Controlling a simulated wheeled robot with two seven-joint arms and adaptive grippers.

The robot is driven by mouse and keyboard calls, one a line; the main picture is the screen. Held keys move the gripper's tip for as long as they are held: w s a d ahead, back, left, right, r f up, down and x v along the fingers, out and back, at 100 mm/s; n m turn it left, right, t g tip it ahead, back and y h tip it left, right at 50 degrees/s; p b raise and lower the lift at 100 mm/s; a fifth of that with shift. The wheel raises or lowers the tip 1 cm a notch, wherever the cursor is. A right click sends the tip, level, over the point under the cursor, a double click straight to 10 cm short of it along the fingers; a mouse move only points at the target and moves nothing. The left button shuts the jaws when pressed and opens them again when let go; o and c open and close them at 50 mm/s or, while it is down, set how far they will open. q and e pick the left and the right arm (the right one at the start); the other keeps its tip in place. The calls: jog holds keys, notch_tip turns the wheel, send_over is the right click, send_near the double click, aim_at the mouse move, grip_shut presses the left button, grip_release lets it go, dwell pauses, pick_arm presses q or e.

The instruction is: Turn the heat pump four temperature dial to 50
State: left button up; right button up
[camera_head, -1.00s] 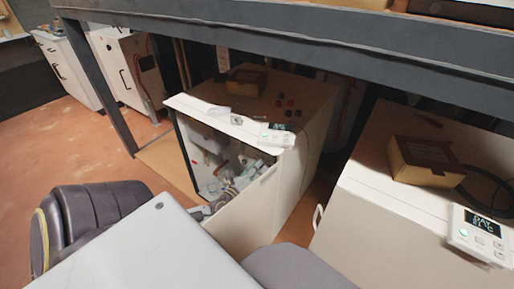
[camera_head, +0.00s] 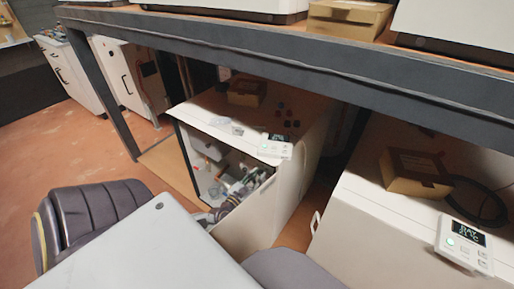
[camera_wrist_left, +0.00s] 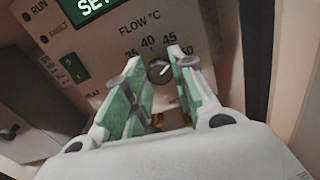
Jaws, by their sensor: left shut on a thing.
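The temperature dial (camera_wrist_left: 159,70) is a small dark knob under the "FLOW °C" scale in the left wrist view. Numbers 35, 40, 45 and 50 ring it, and its white mark points up and right, roughly between 45 and 50. My left gripper (camera_wrist_left: 156,62) has its green-padded fingers on either side of the dial, shut on it. In the head view, the heat pump (camera_head: 290,200) is a white open-fronted cabinet, and my left gripper (camera_head: 243,187) reaches inside it, small and partly hidden. The dial cannot be made out there. My right gripper is not in view.
A lit green display (camera_wrist_left: 95,10) and a green switch (camera_wrist_left: 74,68) sit near the dial. A white thermostat (camera_head: 275,146) lies on the cabinet top, another (camera_head: 465,245) on the unit at right. A dark bench beam (camera_head: 300,65) crosses above.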

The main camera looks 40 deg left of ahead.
pick_arm(q)
jog(key=shift+f+m+p, duration=0.15)
jog(key=shift+m+p, duration=0.45)
jog(key=shift+m, duration=0.6)
jog(key=shift+m+p, duration=0.35)
jog(key=shift+m, duration=0.25)
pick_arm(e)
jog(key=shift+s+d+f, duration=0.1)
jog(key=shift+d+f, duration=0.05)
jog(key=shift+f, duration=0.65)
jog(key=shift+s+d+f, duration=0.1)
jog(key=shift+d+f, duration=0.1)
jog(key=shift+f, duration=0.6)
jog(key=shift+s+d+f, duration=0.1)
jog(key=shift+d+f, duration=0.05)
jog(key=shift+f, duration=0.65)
pick_arm(q)
jog(key=shift+s, duration=0.1)
jog(key=o, duration=0.9)
jog(key=shift+o, duration=0.8)
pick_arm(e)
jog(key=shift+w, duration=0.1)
pick_arm(q)
jog(key=s+d, duration=0.1)
jog(key=s, duration=1)
jog(key=shift+s+d, duration=0.15)
jog(key=shift+s, duration=0.25)
